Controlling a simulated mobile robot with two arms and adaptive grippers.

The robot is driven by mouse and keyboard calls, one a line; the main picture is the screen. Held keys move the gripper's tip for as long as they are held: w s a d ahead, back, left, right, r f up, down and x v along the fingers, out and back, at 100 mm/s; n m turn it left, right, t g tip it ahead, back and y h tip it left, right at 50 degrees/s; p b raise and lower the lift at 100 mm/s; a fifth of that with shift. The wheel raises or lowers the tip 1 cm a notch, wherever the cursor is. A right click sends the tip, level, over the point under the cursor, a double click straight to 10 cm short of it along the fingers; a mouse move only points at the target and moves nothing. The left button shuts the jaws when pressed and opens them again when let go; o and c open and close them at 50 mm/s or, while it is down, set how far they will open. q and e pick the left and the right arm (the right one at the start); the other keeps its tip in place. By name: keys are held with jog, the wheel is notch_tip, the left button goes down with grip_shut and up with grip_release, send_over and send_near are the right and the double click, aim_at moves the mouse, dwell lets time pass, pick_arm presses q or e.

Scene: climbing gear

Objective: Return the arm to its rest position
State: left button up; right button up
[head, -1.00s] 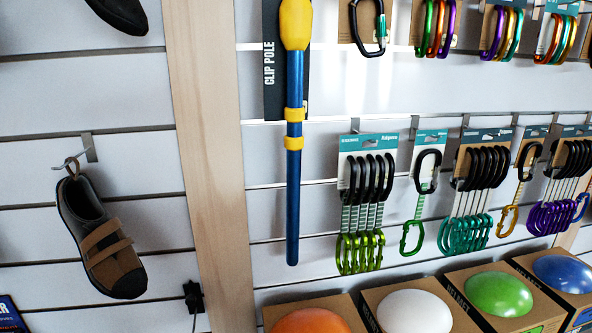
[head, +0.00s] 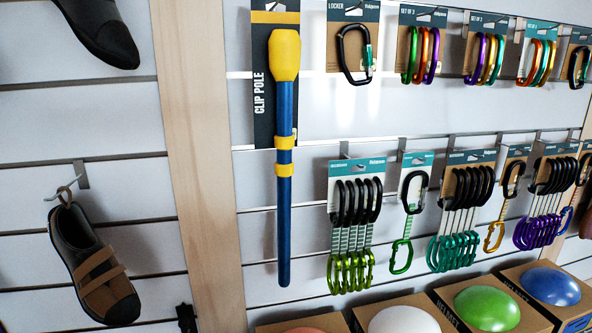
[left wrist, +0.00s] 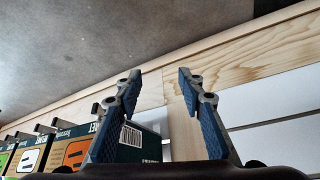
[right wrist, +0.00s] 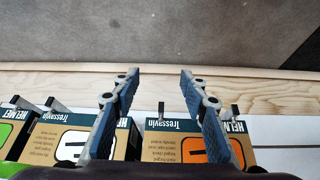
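My left gripper (left wrist: 157,92) shows in the left wrist view with its two blue-padded fingers apart and nothing between them. A wooden board and grey floor lie beyond it, and a helmet box (left wrist: 75,150) is at its lower left. My right gripper (right wrist: 159,92) shows in the right wrist view, also with its fingers apart and empty. Helmet boxes (right wrist: 178,145) are below and behind its fingers. Neither gripper nor arm shows in the head view.
A white slatwall holds a clip pole (head: 284,190), quickdraws (head: 352,235), carabiners (head: 355,52) and shoes (head: 92,265) on hooks. Boxed helmets (head: 487,308) line the bottom. A wooden post (head: 195,150) divides the panels. Grey floor (right wrist: 160,30) is clear.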

pick_arm(q)
jog(key=s+a+f+g+p, duration=0.2)
jog(key=s+f+g+p, duration=0.1)
jog(key=s+f+p, duration=0.8)
pick_arm(e)
jog(key=s+d+f+g+p, duration=0.1)
jog(key=s+f+g, duration=0.2)
jog(key=s+f, duration=0.8)
pick_arm(q)
jog(key=s+a+f+p, duration=0.1)
jog(key=s+f+p, duration=0.1)
jog(key=s+p, duration=0.2)
jog(key=s+a+f+g+p, duration=0.1)
jog(key=s+p, duration=0.3)
jog(key=s, duration=0.7)
jog(key=shift+a+f+g+y+p, duration=0.3)
jog(key=shift+a+f+y+p, duration=0.15)
jog(key=shift+f, duration=0.45)
pick_arm(e)
jog(key=s+d+f+g, duration=0.1)
jog(key=s+d+f, duration=0.1)
jog(key=s, duration=0.5)
jog(key=s+d+f, duration=0.2)
jog(key=s, duration=0.6)
jog(key=shift+f+g+h, duration=0.4)
pick_arm(q)
jog(key=shift+c, duration=0.2)
